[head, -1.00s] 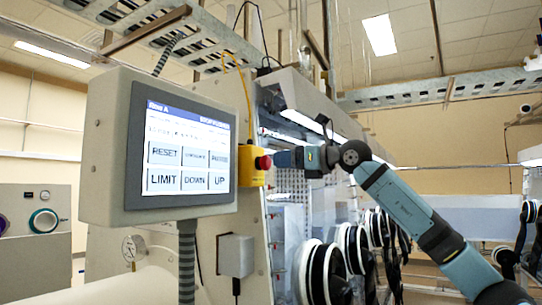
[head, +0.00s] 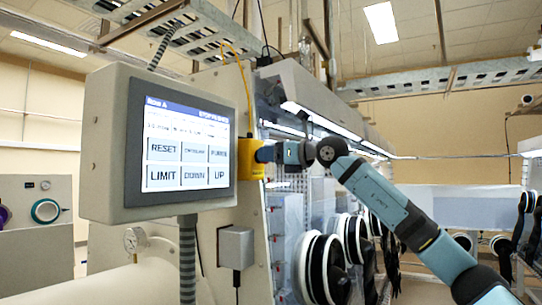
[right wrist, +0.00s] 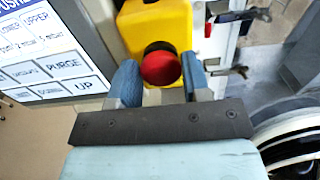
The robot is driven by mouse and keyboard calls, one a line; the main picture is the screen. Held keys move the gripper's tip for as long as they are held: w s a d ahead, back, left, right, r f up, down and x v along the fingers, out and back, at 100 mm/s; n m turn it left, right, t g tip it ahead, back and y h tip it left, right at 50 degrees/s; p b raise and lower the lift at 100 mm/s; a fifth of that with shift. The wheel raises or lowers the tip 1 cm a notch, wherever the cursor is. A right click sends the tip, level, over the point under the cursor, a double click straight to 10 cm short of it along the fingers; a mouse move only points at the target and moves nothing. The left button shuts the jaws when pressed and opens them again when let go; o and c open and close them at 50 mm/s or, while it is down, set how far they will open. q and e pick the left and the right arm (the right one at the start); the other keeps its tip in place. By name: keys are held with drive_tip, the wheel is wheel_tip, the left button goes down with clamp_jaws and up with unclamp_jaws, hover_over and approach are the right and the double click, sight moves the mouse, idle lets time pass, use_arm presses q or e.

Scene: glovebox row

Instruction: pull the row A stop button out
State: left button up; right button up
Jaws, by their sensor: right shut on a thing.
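The stop button is a red mushroom knob (right wrist: 160,68) with a dark collar on a yellow box (head: 250,160). The box also shows in the right wrist view (right wrist: 165,20), beside the control panel. My right gripper (head: 268,153) is at the box, its blue fingers on either side of the knob in the right wrist view, shut on it. In the head view the gripper hides the knob. The panel screen (head: 187,148) reads "Row A" at its top left; the small text at top right is hard to read. My left gripper is not in view.
The grey panel housing (head: 108,150) stands close left of the box. A yellow cable (head: 240,80) runs up from the box. Below and right are black-and-white glove ports (head: 312,265). A small grey box (head: 236,248) is mounted below. Open room lies at the far right.

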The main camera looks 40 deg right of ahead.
drive_tip(key=shift+s+d+b, duration=0.2)
drive_tip(key=shift+s+b, duration=0.4)
drive_tip(key=shift+s, duration=0.1)
drive_tip(key=o, duration=1.1)
drive_tip(key=shift+o, duration=0.7)
drive_tip(key=shift+s, duration=0.2)
